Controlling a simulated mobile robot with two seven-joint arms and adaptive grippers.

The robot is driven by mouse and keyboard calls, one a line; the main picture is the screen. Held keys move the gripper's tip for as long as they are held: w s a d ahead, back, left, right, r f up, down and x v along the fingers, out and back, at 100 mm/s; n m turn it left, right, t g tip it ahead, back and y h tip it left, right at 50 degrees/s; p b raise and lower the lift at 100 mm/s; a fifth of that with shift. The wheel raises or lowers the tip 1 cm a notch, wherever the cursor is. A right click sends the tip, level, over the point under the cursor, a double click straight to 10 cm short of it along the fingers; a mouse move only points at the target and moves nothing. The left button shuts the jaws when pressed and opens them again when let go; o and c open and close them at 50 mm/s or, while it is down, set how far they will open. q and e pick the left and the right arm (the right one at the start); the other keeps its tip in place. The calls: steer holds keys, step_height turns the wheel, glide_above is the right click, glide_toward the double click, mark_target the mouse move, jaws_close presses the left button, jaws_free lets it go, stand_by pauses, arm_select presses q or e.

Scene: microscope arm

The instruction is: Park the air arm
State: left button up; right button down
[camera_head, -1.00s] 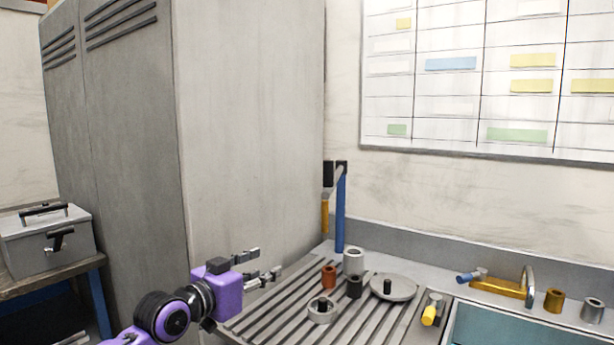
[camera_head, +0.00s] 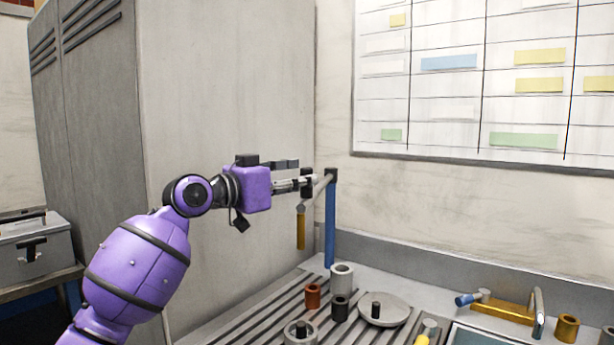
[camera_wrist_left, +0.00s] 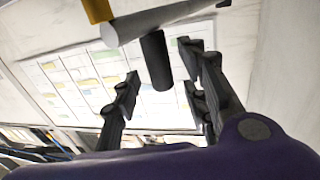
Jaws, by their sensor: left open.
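The air arm stands at the back of the grooved bench: a blue post (camera_head: 331,225) with a grey bar (camera_head: 322,184) at its top. A yellow piece (camera_head: 301,231) hangs at the bar's near end. My left gripper (camera_head: 304,182) is level with the bar, its fingertips at the black grip, which they partly hide. In the left wrist view, the open fingers (camera_wrist_left: 163,68) lie either side of the black grip (camera_wrist_left: 156,60) under the grey bar (camera_wrist_left: 160,20); whether they touch it I cannot tell. My right gripper is out of view.
Below are several rings and cylinders, including a red one (camera_head: 312,295), and a round grey plate (camera_head: 384,309). A brass fixture (camera_head: 502,309) stands at right. A tall grey cabinet (camera_head: 230,120) rises close behind my left arm.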

arm_select(q)
steer(key=shift+x, duration=1.35)
jaws_close()
